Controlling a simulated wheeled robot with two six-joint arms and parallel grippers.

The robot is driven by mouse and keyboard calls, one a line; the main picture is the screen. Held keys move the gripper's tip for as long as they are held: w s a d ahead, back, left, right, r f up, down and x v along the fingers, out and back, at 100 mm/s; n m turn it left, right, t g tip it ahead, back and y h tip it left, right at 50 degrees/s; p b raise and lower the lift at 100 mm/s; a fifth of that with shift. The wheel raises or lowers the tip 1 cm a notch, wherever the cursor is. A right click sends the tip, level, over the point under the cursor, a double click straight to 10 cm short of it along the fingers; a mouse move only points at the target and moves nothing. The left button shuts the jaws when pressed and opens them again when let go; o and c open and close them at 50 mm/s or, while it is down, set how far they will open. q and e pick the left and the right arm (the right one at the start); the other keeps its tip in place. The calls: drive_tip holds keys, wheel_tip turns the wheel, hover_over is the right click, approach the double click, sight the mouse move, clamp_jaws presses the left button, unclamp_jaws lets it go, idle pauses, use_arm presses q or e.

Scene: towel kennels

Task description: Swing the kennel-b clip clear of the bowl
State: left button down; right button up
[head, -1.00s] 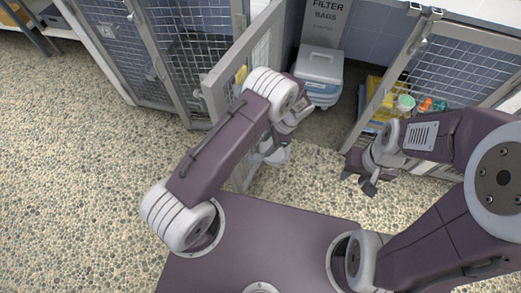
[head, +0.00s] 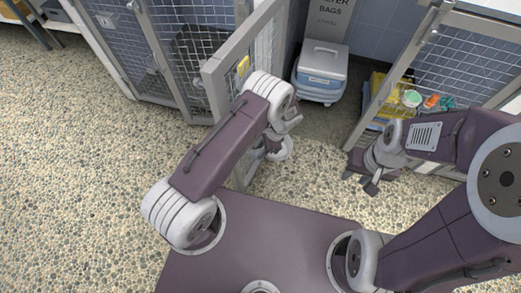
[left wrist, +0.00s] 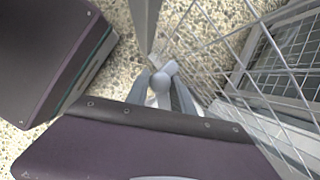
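The open kennel door (head: 212,95), a grey frame with wire mesh, stands left of centre in the head view. My left gripper (head: 283,146) is low beside this door, partly hidden by my own arm. In the left wrist view, a pale grey-blue piece with a round knob, seemingly the clip (left wrist: 162,82), sits between the fingers of my left gripper (left wrist: 163,98), which look closed against it. The mesh is right beside it. I cannot pick out the bowl with certainty. My right gripper (head: 360,181) is open and empty above the floor at right.
A lidded white and blue bin (head: 321,70) stands against the back wall. A closed mesh kennel (head: 105,45) is at the left. A mesh front (head: 450,60) at the right has a yellow item and small containers (head: 412,98) behind it. The pebbled floor at the left is clear.

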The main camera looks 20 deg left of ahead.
use_arm(q)
drive_tip(key=shift+r+m+t+p, duration=0.15)
drive_tip(key=shift+m+t+p, duration=0.25)
drive_tip(key=shift+m+p, duration=0.35)
drive_tip(key=m+t+p, duration=0.1)
drive_tip(key=m, duration=0.1)
drive_tip(key=shift+m, duration=0.35)
drive_tip(key=shift+s+m+t, duration=0.1)
drive_tip(key=shift+m+t, duration=0.2)
drive_tip(key=shift+m, duration=0.6)
drive_tip(key=shift+f+m+t, duration=0.25)
drive_tip(key=shift+m+t, duration=0.15)
drive_tip(key=shift+m, duration=0.5)
drive_tip(key=shift+f+m+b, duration=0.1)
drive_tip(key=shift+m+b, duration=0.3)
drive_tip(key=m+t+h+b, duration=0.1)
drive_tip(key=m+b, duration=0.2)
drive_tip(key=b, duration=0.2)
drive_tip(key=m+t+b, duration=0.1)
drive_tip(key=m+b, duration=0.2)
drive_tip(key=b, duration=0.2)
drive_tip(key=shift+s+a+f+h, duration=0.1)
drive_tip(key=shift+s+f+h, duration=0.05)
drive_tip(key=shift+h, duration=0.25)
drive_tip(key=shift+r+m+t+h+b, duration=0.35)
drive_tip(key=shift+m+b, duration=0.65)
drive_tip(key=shift+b, duration=0.2)
